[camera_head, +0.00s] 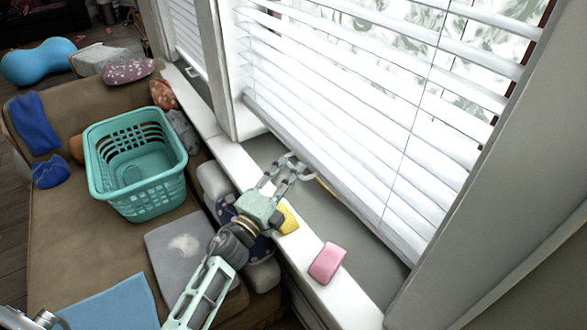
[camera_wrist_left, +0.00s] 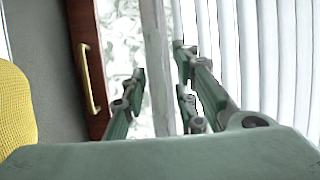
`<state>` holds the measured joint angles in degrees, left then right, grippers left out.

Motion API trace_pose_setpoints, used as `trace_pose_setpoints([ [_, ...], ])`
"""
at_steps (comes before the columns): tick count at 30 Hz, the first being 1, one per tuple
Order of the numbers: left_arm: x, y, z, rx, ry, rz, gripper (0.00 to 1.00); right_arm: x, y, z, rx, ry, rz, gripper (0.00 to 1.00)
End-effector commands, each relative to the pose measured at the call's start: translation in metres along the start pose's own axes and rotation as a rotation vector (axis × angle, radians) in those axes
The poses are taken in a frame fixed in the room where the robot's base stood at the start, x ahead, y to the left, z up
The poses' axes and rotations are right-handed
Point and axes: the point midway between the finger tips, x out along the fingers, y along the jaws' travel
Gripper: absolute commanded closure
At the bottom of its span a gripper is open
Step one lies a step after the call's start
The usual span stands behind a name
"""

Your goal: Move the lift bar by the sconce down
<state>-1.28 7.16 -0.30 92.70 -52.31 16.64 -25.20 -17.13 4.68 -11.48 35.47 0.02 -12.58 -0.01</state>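A white slatted blind (camera_head: 345,110) hangs in the window, and its bottom bar (camera_head: 345,198) runs slanting across the head view. This bar shows in the left wrist view as a pale upright strip (camera_wrist_left: 158,60). My left gripper (camera_head: 293,168) is at the bar's edge, above the sill. In the left wrist view its fingers (camera_wrist_left: 160,92) are apart, with the bar between them. I cannot tell whether they touch it. No sconce shows in either view. My right gripper is not seen.
A brass handle (camera_wrist_left: 88,78) sits on a brown window frame. A pink block (camera_head: 327,263) and a yellow block (camera_head: 288,218) lie on the white ledge (camera_head: 240,168). A teal basket (camera_head: 137,205) stands on the brown sofa (camera_head: 60,215) to the left.

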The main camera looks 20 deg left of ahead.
Motion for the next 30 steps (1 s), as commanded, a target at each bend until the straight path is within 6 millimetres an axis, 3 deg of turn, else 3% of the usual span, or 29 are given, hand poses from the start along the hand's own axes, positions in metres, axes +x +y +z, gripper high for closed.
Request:
trace_pose_setpoints([
  [6,-0.05,0.002,0.0,-0.001,-0.001,0.004,0.73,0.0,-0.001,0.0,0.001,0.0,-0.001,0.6],
  [13,-0.086,0.001,0.0,-0.002,-0.001,0.003,0.73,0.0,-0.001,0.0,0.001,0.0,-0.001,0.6],
  [26,-0.096,0.0,0.0,-0.002,-0.001,0.001,0.72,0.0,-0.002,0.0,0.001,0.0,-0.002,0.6],
  [30,-0.096,-0.007,-0.003,0.007,0.026,0.016,0.72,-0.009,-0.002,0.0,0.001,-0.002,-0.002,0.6],
])
